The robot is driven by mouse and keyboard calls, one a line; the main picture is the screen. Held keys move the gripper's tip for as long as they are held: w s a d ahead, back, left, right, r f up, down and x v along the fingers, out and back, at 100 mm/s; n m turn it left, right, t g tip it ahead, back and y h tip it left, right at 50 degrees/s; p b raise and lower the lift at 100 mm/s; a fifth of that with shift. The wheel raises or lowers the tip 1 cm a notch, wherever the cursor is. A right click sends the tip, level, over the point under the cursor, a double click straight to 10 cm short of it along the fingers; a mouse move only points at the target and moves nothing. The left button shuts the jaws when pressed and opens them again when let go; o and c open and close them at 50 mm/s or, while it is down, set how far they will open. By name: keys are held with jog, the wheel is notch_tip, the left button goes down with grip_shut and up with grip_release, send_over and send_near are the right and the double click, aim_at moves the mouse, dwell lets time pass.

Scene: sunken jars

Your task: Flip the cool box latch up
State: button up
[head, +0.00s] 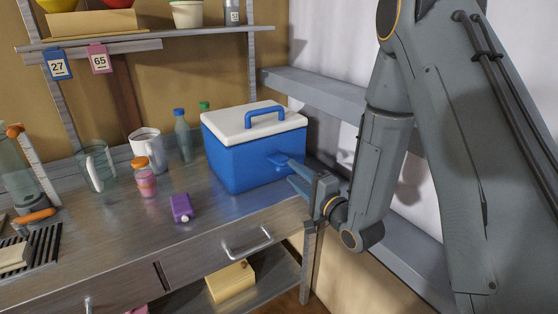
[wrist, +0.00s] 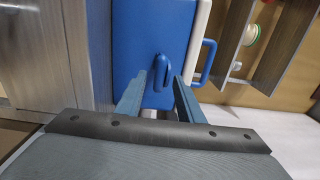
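The blue cool box (head: 235,168) with a white lid (head: 235,123) stands at the right end of the metal counter. Its blue latch (head: 279,159) sticks out from the side facing my gripper. My gripper (head: 290,172) is open and empty, with its fingers pointing at that side. In the wrist view the latch (wrist: 162,66) appears just beyond and between the spread fingertips (wrist: 160,82). I cannot tell whether a finger touches it. The lid's blue carry handle (wrist: 208,62) shows to the right there. The finger near the latch partly overlaps the box in the head view.
A purple object (head: 181,208), an orange-lidded jar (head: 145,180), a white mug (head: 147,146) and bottles (head: 183,135) stand left of the box. A drawer handle (head: 247,243) is below the counter. A wall rail (head: 325,93) runs behind the box.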

aim_at(280, 158)
jog(key=p+x, duration=0.1)
jog(key=x, duration=0.7)
jog(key=shift+w+a, duration=0.15)
jog(key=shift+w, duration=0.1)
jog(key=shift+c, duration=0.4)
jog(key=c, duration=0.7)
jog(key=shift+s+a, duration=0.1)
grip_shut()
